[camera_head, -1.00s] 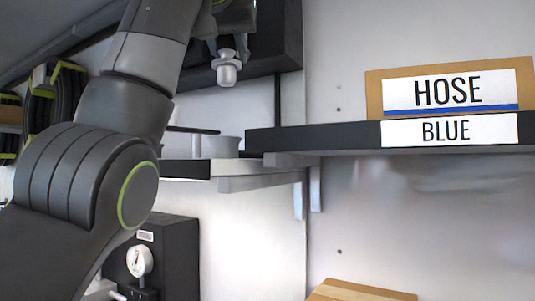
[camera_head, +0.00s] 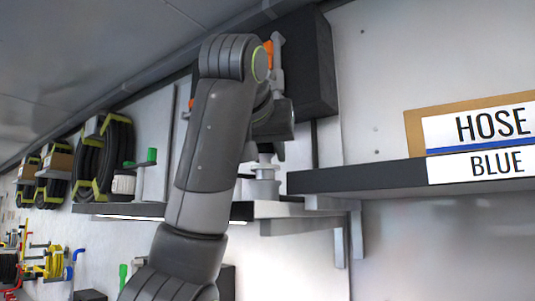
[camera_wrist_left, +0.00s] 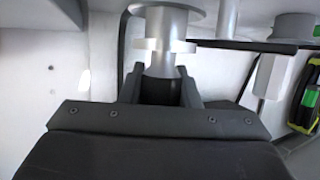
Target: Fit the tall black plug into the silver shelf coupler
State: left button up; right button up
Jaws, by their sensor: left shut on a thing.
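My left gripper (camera_head: 266,146) is above the grey shelf at the end of my raised arm. It is shut on the tall black plug, whose black part (camera_wrist_left: 160,91) shows between the fingers in the wrist view. The plug's silver collar and end (camera_wrist_left: 166,46) point away from the gripper. In the head view the silver end points down, over the silver shelf coupler (camera_head: 263,188), a wide round piece standing on the shelf. The coupler's rim (camera_wrist_left: 190,11) is at the top of the wrist view. Plug and coupler look lined up; I cannot tell how far the end is inside. My right gripper is out of view.
The grey shelf (camera_head: 120,209) runs left; a black shelf (camera_head: 350,179) with a HOSE sign (camera_head: 490,125) is to the right. A black box (camera_head: 307,65) is on the wall behind. Hose reels (camera_head: 105,160) hang left. A silver hex piece (camera_wrist_left: 272,76) is right of the gripper.

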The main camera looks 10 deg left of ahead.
pick_arm(q)
jog(key=shift+s, duration=0.15)
jog(key=shift+f, duration=0.1)
jog(key=shift+f, duration=0.15)
jog(key=o, duration=1)
jog(key=shift+c, duration=0.2)
jog(key=shift+o, duration=0.4)
